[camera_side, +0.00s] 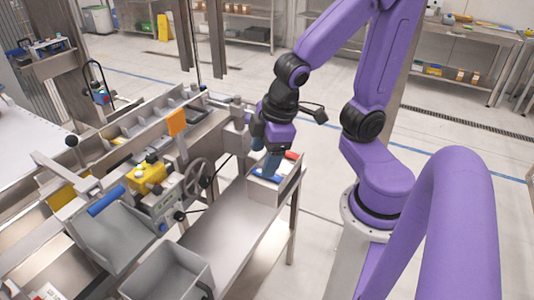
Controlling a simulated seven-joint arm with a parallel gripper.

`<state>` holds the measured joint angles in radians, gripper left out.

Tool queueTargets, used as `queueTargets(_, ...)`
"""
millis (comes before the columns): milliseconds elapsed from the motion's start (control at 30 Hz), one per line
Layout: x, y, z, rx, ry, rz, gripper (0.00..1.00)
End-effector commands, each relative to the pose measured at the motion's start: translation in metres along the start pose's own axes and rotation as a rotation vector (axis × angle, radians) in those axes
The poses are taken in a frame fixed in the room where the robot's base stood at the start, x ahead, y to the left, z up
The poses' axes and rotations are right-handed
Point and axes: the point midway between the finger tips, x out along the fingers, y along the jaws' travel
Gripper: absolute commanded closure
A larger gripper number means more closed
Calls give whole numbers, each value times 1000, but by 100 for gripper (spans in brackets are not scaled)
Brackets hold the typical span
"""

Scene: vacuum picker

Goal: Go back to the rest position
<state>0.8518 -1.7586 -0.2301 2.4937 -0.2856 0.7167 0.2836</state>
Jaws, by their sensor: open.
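My gripper (270,165) points down at the end of my purple arm, near the middle of the side view. Its fingertips are low over or inside a small open metal bin (265,193) on the steel side table. A red item (292,155) and a blue item (276,173) show in or at the bin, close to the fingers. The fingers look small and partly overlap the bin, so the gap between them is hard to see. Nothing is visibly held.
The steel table (222,222) is bare in front of the bin. A grey empty tray (168,278) stands at the lower left. The machine with a handwheel (197,178) and a yellow control box (147,176) lies close left of my gripper.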

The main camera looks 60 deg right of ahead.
Motion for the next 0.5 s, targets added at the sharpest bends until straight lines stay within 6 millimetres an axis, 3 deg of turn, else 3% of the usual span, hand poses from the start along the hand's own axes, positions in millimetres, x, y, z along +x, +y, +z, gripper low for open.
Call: queueTargets(500,-3,-10,7,-37,-20,-25,28)
